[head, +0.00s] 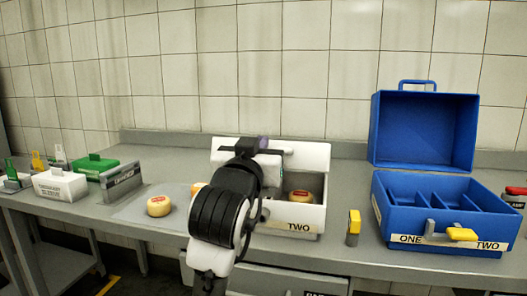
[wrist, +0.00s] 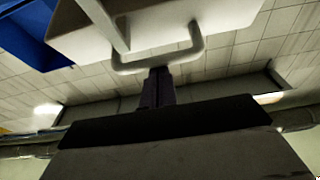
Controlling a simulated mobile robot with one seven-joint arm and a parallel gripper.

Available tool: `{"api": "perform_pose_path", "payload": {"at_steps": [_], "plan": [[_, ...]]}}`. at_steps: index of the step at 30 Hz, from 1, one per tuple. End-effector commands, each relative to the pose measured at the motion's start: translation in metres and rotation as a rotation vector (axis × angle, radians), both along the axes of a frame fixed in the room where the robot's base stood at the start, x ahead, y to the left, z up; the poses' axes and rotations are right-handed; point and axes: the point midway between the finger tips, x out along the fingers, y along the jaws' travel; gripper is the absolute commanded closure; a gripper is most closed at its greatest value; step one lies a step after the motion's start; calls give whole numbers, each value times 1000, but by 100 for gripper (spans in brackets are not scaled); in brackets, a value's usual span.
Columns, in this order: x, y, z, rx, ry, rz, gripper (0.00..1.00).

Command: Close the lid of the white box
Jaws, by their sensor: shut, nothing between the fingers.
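The white box (head: 310,216), labelled TWO on its front, stands on the grey bench in the middle of the head view. Its lid (head: 317,155) is raised at the back, and my arm hides part of the lid and of the box's left side. My gripper (head: 263,142) is shut and empty, in front of the raised lid. In the wrist view, the shut fingers (wrist: 158,80) reach up to the handle (wrist: 160,63) of the white lid (wrist: 225,15); whether they touch it I cannot tell.
A blue box (head: 400,228) with dividers and a raised lid stands to the right. A yellow-topped grey item (head: 353,228) stands between the boxes. A cheese wheel (head: 158,206) lies at left; another (head: 197,188) is partly behind my arm. White and green containers (head: 61,187) stand far left.

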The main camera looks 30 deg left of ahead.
Motion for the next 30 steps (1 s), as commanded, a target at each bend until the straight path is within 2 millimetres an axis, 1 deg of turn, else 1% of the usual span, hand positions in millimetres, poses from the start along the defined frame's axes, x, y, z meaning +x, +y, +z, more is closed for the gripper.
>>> {"api": "perform_pose_path", "payload": {"at_steps": [1,6,12,18,21,30], "plan": [[-3,-2,-24,5,-31,-3,100],[-15,-5,-49,37,-140,-2,100],[-23,-7,-73,68,-243,-2,100],[-28,-8,-87,89,-312,-1,100],[-29,-9,-91,95,-334,-1,100],[-30,-9,-94,102,-357,-1,100]]}}
